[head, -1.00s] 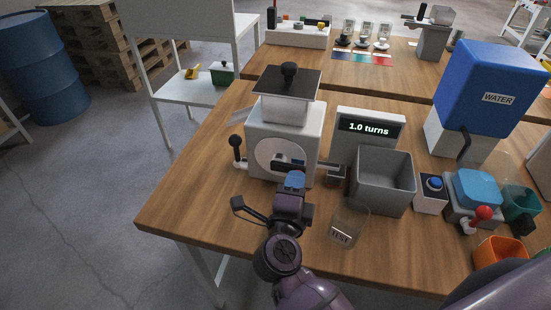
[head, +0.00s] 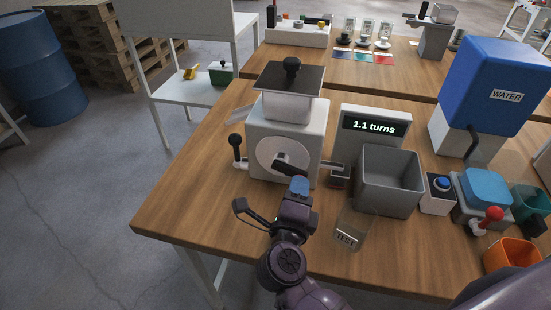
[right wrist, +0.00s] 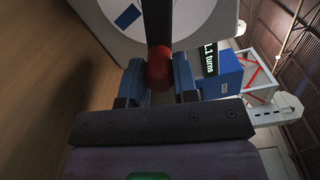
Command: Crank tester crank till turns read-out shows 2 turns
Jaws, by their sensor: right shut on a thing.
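The tester (head: 287,133) is a white box with a hopper and dark square lid on top, at the middle of the wooden table. Its crank (head: 290,165) is a dark arm on the round white front disc. The turns read-out (head: 374,126) on the grey-white panel behind right shows "1.1 turns"; part of it also shows sideways in the right wrist view (right wrist: 210,59). In that view the crank's red knob (right wrist: 158,68) sits between the blue fingers of my right gripper (right wrist: 159,82), which is shut on it. My left gripper is not in view.
A blue-button box (head: 439,190) and a blue water tank (head: 490,85) are further right. The table's left front corner is clear.

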